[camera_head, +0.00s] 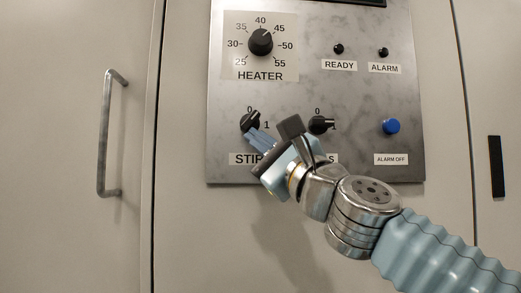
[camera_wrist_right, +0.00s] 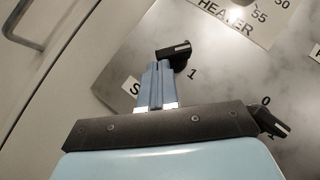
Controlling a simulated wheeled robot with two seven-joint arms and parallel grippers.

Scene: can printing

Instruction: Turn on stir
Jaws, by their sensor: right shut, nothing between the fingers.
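The stir knob (camera_head: 250,121) is a small black rotary switch on the grey metal panel, above the partly covered "STIR" label (camera_head: 243,159), with 0 above it and 1 to its right. My right gripper (camera_head: 252,134) is shut and empty, with its blue fingertips right at the knob's lower edge. In the right wrist view the shut fingers (camera_wrist_right: 158,70) reach up to the knob (camera_wrist_right: 174,53), whose pointer shows near the 1 mark; contact cannot be told for sure. My left gripper is not in view.
A second 0/1 knob (camera_head: 320,124) sits right of the gripper, close to my wrist. The heater dial (camera_head: 260,41) is above. The READY (camera_head: 338,49) and ALARM (camera_head: 383,52) lamps and the blue alarm-off button (camera_head: 391,126) are to the right. A door handle (camera_head: 104,135) is at left.

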